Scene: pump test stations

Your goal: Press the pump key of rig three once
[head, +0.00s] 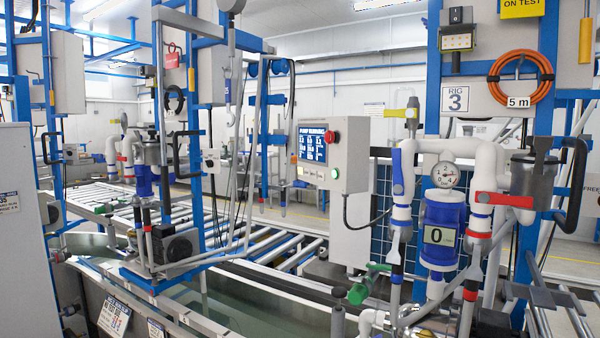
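The rig three sign (455,99) hangs on a blue post at the right of the head view. Left of that post, a grey control box (350,153) faces left, seen at an angle. It carries a blue lit screen (312,147), a red round button (331,136) and a small round pale part (335,173). Small keys (306,173) sit under the screen, one or more greenish; their labels are too small to read. I cannot tell which is the pump key. Neither of my grippers shows in the view.
White pipes with a gauge (444,174) and a blue meter (442,235) reading 0 stand at the right. A water trough (240,305) and rollers (285,247) lie below the box. Another pump rig (150,180) stands at the left. An orange hose coil (521,77) hangs upper right.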

